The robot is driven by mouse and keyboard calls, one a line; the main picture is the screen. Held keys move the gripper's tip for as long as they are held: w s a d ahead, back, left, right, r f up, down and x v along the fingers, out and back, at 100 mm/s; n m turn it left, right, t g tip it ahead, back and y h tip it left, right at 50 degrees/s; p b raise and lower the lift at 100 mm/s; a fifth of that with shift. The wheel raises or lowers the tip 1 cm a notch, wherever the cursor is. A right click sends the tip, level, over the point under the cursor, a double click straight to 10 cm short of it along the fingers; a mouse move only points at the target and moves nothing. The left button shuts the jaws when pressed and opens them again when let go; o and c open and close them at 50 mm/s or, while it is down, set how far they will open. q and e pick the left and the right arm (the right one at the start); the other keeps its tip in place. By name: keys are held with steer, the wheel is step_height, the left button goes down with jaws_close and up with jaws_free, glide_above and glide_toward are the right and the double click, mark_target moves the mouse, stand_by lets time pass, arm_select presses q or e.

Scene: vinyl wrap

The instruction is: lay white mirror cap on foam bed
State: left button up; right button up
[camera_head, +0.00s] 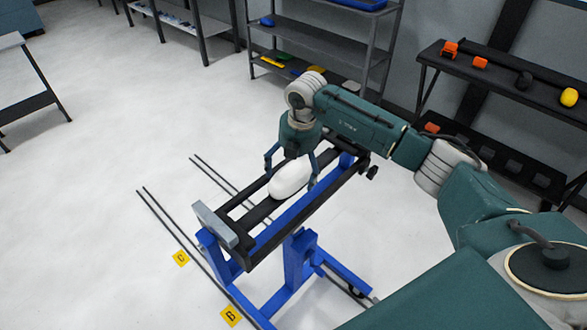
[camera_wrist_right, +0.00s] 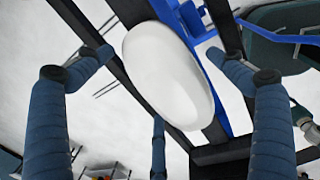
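The white mirror cap (camera_head: 290,179) is a smooth oval shell. It appears to lie on the black padded bars (camera_head: 262,211) of a blue stand; whether it fully touches them is hard to tell. It fills the middle of the right wrist view (camera_wrist_right: 168,75). My right gripper (camera_head: 291,172) is above the cap, its fingers spread around it. In the right wrist view the gripper's blue fingers (camera_wrist_right: 158,62) stand open on either side of the cap, with small gaps visible. The third finger is below the cap's edge. My left gripper is not in view.
The blue stand (camera_head: 298,258) has a grey end plate (camera_head: 214,224). Dark floor rails run beside yellow markers C (camera_head: 181,258) and B (camera_head: 230,316). A dark shelf (camera_head: 500,75) at right holds orange, black and yellow items. A grey rack (camera_head: 320,42) stands behind.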

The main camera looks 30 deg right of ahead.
mark_target(298, 170)
steer(key=shift+r, duration=0.45)
steer(key=r+b, duration=0.1)
steer(key=r, duration=0.2)
steer(key=s+r+b, duration=0.1)
steer(key=r, duration=0.3)
steer(key=r+b, duration=0.1)
steer(key=r, duration=0.2)
steer(key=shift+s+d+r, duration=0.2)
steer(key=shift+s, duration=0.1)
steer(key=shift+s+r, duration=0.1)
steer(key=shift+r, duration=0.35)
steer(key=shift+f, duration=0.1)
